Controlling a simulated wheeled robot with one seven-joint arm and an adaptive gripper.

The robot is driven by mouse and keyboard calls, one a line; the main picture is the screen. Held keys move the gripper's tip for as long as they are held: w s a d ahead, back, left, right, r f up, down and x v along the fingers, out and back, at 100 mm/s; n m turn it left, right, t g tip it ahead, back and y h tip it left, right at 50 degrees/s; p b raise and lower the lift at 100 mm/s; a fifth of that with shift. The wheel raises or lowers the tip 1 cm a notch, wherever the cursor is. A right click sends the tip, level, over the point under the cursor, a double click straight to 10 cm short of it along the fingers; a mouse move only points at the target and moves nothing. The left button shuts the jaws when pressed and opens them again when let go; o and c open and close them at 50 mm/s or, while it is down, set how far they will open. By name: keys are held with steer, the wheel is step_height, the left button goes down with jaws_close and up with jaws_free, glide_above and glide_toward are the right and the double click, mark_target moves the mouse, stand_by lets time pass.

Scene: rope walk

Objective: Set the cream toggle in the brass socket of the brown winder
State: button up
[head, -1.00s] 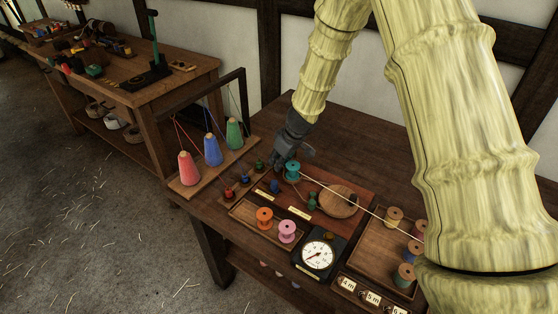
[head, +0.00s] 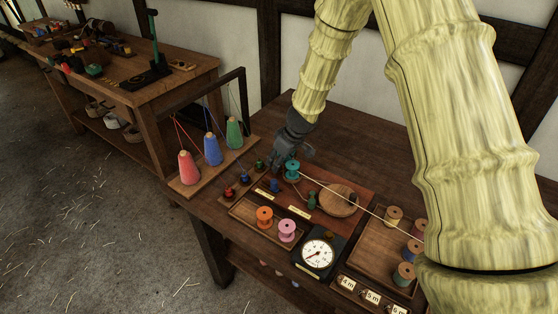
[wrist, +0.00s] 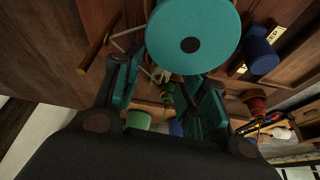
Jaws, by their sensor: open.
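My gripper (head: 283,165) is open. It points down beside the teal spool (head: 292,170), at the far left of the reddish-brown winder board (head: 335,228). The board also carries a round wooden disc (head: 340,200). In the wrist view the teal spool (wrist: 195,45) is large, just above my fingers (wrist: 165,90). A small pale shape (wrist: 157,73) shows between the fingers; I cannot tell whether it is the cream toggle or thread. I cannot make out the brass socket in either view.
Small coloured pegs (head: 229,191) stand left of the board. An orange spool (head: 265,216) and a pink spool (head: 287,230) sit in front, near a dial (head: 317,254). A pale line runs right from the teal spool. Three coloured cones (head: 212,150) stand at the left edge.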

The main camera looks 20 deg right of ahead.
steer(key=b+v, duration=0.1)
steer(key=v, duration=1.1)
